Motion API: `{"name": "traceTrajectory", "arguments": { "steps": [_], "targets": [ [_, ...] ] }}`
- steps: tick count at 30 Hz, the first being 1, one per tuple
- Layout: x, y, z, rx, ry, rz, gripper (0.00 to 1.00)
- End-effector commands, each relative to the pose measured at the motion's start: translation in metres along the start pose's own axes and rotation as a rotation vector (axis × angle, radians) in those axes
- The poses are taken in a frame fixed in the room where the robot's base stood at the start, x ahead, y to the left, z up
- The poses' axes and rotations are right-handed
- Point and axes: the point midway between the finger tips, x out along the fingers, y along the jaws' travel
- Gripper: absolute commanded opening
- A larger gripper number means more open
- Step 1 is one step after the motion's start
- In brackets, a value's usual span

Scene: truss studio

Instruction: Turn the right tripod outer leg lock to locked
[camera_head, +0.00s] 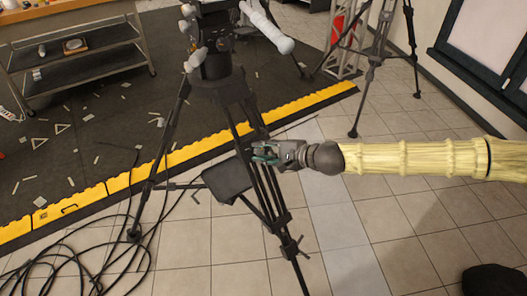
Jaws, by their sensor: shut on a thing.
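A black tripod (232,90) stands upright in the centre, carrying a camera head with white-grey handles. Its right leg (283,210) slopes down to the front and has dark lock fittings along it, including one low down (291,248). My gripper (262,153) reaches in from the right on my yellowish sleeved arm. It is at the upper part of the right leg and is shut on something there. The fingers and leg overlap, so the exact lock held and its turned position cannot be made out.
A dark flat pad (227,178) hangs between the legs. Black cables (85,262) lie coiled at the lower left. A yellow-edged dark mat (130,180) with scattered bits lies behind. A second tripod (372,60) stands at the back right. Tiles at the lower right are mostly clear.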

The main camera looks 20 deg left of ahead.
Motion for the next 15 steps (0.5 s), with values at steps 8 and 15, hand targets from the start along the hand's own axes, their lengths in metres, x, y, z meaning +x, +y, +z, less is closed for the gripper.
{"name": "traceTrajectory", "arguments": {
  "steps": [8,15],
  "targets": [
    [0.0000,-0.0009,-0.0011,-0.001,0.002,-0.001,0.50],
    [-0.0014,-0.0006,-0.0007,-0.001,0.001,-0.001,0.50]
  ]
}}
